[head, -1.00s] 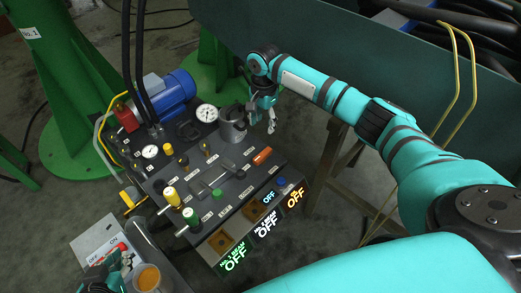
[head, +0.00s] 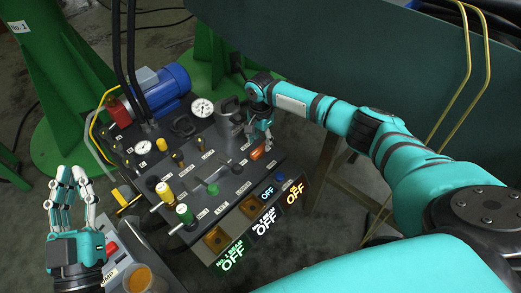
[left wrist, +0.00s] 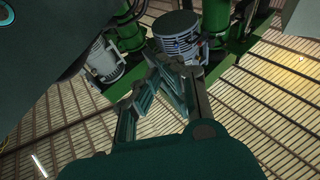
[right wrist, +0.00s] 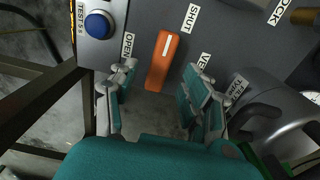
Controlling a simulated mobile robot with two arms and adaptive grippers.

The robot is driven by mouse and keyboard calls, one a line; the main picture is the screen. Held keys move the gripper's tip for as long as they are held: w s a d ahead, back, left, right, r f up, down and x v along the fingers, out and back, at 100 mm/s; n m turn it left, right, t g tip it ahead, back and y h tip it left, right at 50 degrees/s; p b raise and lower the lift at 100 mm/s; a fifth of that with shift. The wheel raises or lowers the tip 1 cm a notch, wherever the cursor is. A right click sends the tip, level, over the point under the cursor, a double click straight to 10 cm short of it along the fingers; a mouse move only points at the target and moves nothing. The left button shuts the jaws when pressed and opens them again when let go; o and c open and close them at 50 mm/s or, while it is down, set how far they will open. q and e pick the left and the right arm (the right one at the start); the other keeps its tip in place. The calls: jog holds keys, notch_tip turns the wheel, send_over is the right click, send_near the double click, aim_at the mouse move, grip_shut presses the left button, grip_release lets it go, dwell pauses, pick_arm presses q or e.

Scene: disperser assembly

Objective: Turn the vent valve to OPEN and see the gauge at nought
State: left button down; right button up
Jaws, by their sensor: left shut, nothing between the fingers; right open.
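The vent valve's orange lever (right wrist: 162,62) sits on the dark panel between the OPEN label (right wrist: 127,45) and the SHUT label (right wrist: 190,18). Its white line points up the picture, between the two labels. My right gripper (right wrist: 162,88) is open, its fingers on either side of the lever's near end, with no visible contact. In the head view the lever (head: 257,153) is just below my right gripper (head: 260,138). A large white gauge (head: 202,108) and a smaller gauge (head: 143,147) stand on the panel; their needles are too small to read. My left gripper (head: 70,190) is shut and empty, raised at the left.
A blue button (right wrist: 98,25) lies left of the lever, and a grey metal cylinder (right wrist: 262,105) stands close to my right gripper's right finger. Yellow and green handles (head: 184,213) and lit OFF displays (head: 267,222) are at the panel's front.

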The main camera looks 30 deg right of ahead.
aim_at(261, 148)
notch_tip(261, 148, down, 4)
jog(key=shift+r+b, duration=0.1)
jog(key=shift+b, duration=0.65)
pick_arm(q)
jog(key=s+r+t+h, duration=0.1)
jog(key=s+r+t, duration=0.3)
jog(key=r+t, duration=0.1)
jog(key=shift+s+a+r+h, duration=0.2)
jog(key=shift+s+r+h, duration=0.2)
jog(key=shift+r, duration=0.25)
jog(key=shift+w, duration=0.1)
pick_arm(e)
grip_shut()
